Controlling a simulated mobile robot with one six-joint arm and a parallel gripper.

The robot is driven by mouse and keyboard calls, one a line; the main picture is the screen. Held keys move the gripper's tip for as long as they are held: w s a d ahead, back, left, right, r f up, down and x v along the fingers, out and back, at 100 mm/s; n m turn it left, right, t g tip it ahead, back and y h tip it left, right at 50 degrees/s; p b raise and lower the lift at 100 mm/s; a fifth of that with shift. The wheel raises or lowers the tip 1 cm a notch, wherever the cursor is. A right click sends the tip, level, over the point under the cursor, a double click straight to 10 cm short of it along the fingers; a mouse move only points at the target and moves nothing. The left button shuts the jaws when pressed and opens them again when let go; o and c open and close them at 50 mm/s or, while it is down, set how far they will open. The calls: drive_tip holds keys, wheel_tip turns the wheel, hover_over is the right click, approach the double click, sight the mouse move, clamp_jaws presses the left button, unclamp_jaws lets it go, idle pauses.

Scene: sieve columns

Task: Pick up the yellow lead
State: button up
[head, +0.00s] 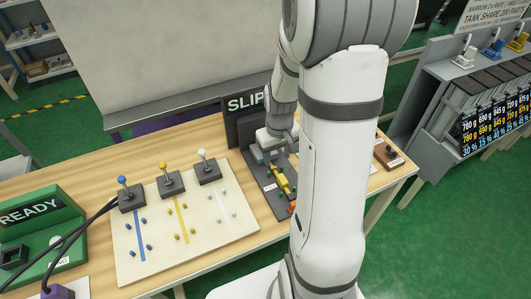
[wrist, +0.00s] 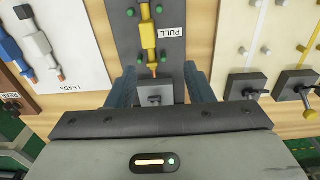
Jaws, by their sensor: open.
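The yellow lead (wrist: 148,35) lies on a dark grey board marked PULL in the wrist view, between small green pegs. Its copper-coloured tip points toward my gripper. In the head view the yellow lead (head: 282,182) shows on the grey board in front of the SLIP sign. My gripper (wrist: 160,88) is open, its two fingers standing either side of a small grey block (wrist: 155,98) on the same board, just past the lead's tip. In the head view my gripper (head: 268,150) is over the back part of that board, partly hidden by my arm. The lead is not between the fingers.
A white LEADS board (wrist: 75,65) with a blue and a white lead lies left in the wrist view. A cream board (head: 185,240) with blue, yellow and white levers lies left in the head view. A green READY stand (head: 40,225) is at far left.

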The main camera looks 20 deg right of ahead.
hover_over(283, 178)
drive_tip(key=shift+g, duration=0.3)
drive_tip(key=f, duration=0.5)
drive_tip(key=shift+w+a+f, duration=0.15)
drive_tip(key=shift+w, duration=0.2)
drive_tip(key=shift+s+f+p, duration=0.2)
drive_tip(key=shift+f+p, duration=0.05)
drive_tip(key=shift+f, duration=1.75)
drive_tip(key=shift+s+f+p, duration=0.15)
drive_tip(key=shift+f+p, duration=0.05)
drive_tip(key=shift+f, duration=1.75)
drive_tip(key=shift+c, duration=0.5)
clamp_jaws()
drive_tip(key=shift+r, duration=0.1)
